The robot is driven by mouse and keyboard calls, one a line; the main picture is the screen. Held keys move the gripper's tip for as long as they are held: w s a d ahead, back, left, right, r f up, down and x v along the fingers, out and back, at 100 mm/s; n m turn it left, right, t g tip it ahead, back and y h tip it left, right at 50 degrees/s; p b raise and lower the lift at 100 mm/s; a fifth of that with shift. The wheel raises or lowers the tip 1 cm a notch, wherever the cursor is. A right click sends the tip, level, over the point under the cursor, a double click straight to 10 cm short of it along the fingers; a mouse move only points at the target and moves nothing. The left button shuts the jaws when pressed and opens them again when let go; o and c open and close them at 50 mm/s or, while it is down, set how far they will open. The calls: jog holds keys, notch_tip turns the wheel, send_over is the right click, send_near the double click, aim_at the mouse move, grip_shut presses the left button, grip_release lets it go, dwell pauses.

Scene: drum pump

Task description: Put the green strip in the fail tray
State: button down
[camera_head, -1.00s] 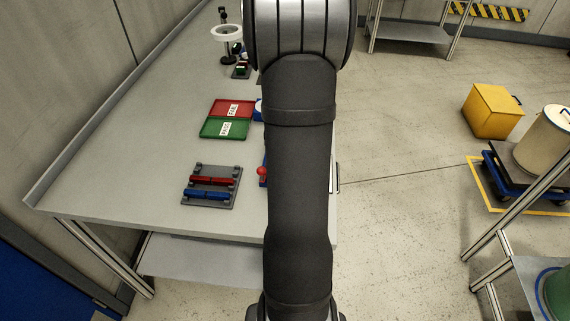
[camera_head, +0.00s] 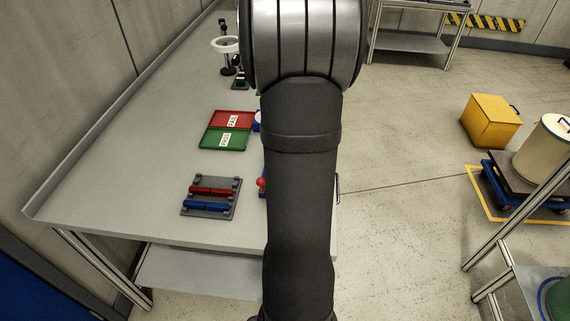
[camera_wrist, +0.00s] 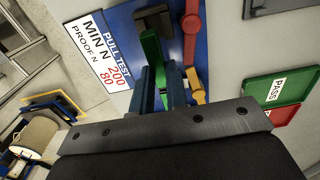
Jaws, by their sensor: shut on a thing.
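The green strip (camera_wrist: 151,50) shows in the wrist view, in front of the blue pull-test panel. My gripper (camera_wrist: 164,76) is shut on its near end. The strip's far end is beside a dark clamp-like part (camera_wrist: 152,20); I cannot tell whether they touch. The red fail tray (camera_head: 217,115) lies on the bench in the head view, behind the green pass tray (camera_head: 211,139). In the wrist view a red tray edge (camera_wrist: 284,115) shows at the right, next to the green PASS tray (camera_wrist: 262,89). My arm hides the gripper in the head view.
A red lever (camera_wrist: 191,30) and an orange lever (camera_wrist: 194,84) stand right of the strip on the blue panel (camera_wrist: 122,12). A grey rack (camera_head: 232,204) holds red and blue strips. A ring-shaped stand (camera_head: 225,45) is farther back. Bench left of the trays is clear.

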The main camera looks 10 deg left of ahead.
jog(key=shift+s+d+r, duration=2.25)
jog(key=shift+d+r, duration=2.5)
jog(key=shift+d, duration=0.5)
jog(key=w+a+f+n, duration=0.1)
jog(key=w+a+n, duration=0.45)
jog(key=w, duration=0.55)
jog(key=w+a+n, duration=0.4)
jog(key=w+a, duration=0.3)
jog(key=w, duration=0.5)
jog(key=w+a+f+n, duration=0.2)
jog(key=w+a+f, duration=0.1)
jog(key=a, duration=0.3)
jog(key=w+a+f+n, duration=0.3)
jog(key=a, duration=0.3)
jog(key=w+a+f+n, duration=0.3)
jog(key=a, duration=0.4)
jog(key=shift+w+a+f+n, duration=0.1)
jog(key=shift+w+f+n, duration=0.15)
jog(key=shift+f, duration=1.2)
jog(key=shift+f, duration=0.35)
